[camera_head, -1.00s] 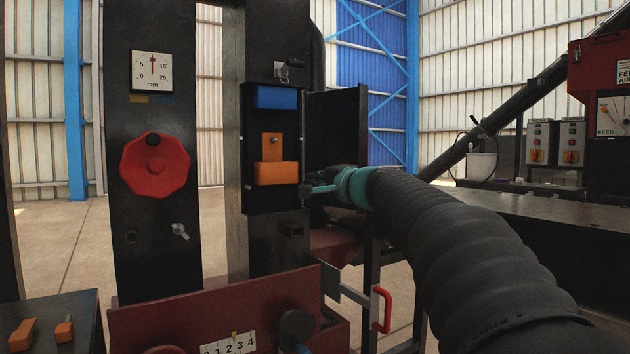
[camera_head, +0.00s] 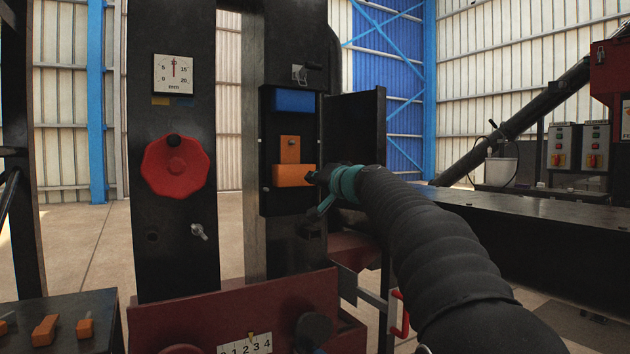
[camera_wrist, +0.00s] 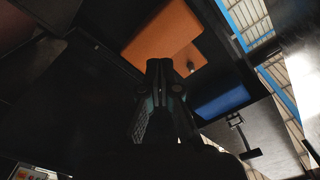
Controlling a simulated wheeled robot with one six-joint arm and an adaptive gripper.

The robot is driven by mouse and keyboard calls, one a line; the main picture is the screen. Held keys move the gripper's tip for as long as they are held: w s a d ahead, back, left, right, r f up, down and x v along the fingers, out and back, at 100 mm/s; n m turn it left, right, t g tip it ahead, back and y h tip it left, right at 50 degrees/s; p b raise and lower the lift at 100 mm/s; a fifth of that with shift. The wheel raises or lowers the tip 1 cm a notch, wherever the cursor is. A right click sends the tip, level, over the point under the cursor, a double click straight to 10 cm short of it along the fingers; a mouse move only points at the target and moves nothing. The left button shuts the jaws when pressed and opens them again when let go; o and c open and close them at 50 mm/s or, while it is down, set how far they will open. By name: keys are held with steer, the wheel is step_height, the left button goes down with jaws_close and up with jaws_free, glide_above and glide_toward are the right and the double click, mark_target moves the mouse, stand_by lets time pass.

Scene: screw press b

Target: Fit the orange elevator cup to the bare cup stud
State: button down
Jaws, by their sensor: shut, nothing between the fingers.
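The orange elevator cup (camera_head: 293,175) sits in the tall black housing on the press column, with its orange back plate rising above it. A blue cup (camera_head: 295,100) sits higher in the same housing. My gripper (camera_head: 313,177) is shut and empty at the right edge of the orange cup; I cannot tell if it touches. In the wrist view, the shut fingertips (camera_wrist: 161,66) lie just below the orange cup (camera_wrist: 163,35), with the blue cup (camera_wrist: 222,101) to their right. A small pin shows beside the orange cup. I cannot see how the cup is seated on its stud.
A black panel (camera_head: 355,135) stands open right of the housing. A red handwheel (camera_head: 175,165) and a dial (camera_head: 173,74) are on the left column. Orange parts (camera_head: 45,330) lie on a dark table at lower left. A long dark bench is at right.

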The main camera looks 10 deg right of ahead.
mark_target(298, 176)
steer(key=shift+n, duration=0.4)
steer(key=p+x, duration=0.3)
steer(key=x, duration=0.1)
steer(key=shift+w+r, duration=0.15)
steer(key=shift+p+x, duration=0.5)
steer(key=shift+x, duration=0.4)
steer(key=shift+w, duration=0.3)
steer(key=shift+s+f, duration=0.1)
steer(key=shift+f, duration=0.1)
